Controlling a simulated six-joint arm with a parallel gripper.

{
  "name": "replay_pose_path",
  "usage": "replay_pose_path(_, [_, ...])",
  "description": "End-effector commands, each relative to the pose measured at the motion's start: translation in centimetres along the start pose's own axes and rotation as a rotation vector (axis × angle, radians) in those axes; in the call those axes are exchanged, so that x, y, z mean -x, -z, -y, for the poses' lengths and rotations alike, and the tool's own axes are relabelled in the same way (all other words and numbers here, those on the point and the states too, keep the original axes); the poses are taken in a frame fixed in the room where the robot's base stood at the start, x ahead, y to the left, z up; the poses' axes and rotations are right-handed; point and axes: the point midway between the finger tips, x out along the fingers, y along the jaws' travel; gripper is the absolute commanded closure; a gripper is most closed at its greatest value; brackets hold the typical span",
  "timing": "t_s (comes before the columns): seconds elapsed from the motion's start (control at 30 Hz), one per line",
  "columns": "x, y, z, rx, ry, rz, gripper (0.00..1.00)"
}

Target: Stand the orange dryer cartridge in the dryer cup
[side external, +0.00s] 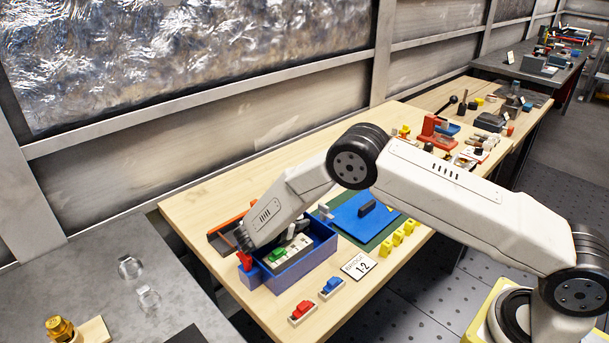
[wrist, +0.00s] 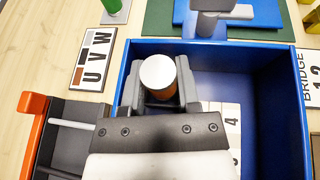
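In the wrist view my gripper (wrist: 160,92) has its two grey fingers on either side of the orange dryer cartridge (wrist: 161,95). The cartridge has a round white top (wrist: 158,71), and its orange side shows between the fingers. It looks roughly upright, seen from above, inside the far left corner of the blue bin (wrist: 245,46). Its lower end is hidden by the gripper. In the side view the blue bin (side external: 312,263) stands below my arm, and I cannot make out the fingertips. I cannot pick out the dryer cup in either view; it may be hidden under the cartridge.
A black tray with an orange edge (wrist: 32,112) and a U V W plate (wrist: 95,58) lie left of the bin. A grey post (wrist: 207,22) rises near its far wall. A BRIDGE 1-2 card (side external: 359,266), yellow blocks (side external: 398,239) and a red part (side external: 302,311) lie nearby.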

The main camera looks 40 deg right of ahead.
Motion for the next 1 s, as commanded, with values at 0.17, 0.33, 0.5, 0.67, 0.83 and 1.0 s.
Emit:
replay_pose_path(0.17, [-0.1, 0.3, 0.3, 0.009, 0.004, -0.001, 0.19])
replay_pose_path(0.33, [-0.1, 0.4, 0.3, 0.014, 0.004, -0.001, 0.19])
replay_pose_path(0.5, [0.2, 0.4, 0.3, 0.017, 0.003, -0.001, 0.19])
replay_pose_path(0.67, [1.6, 0.5, 0.3, 0.016, 0.0, -0.002, 0.19])
replay_pose_path(0.83, [3.8, 0.3, 0.2, 0.01, -0.001, -0.002, 0.19])
replay_pose_path(1.0, [5.7, -1.0, 0.0, -0.001, 0.001, -0.003, 0.19])
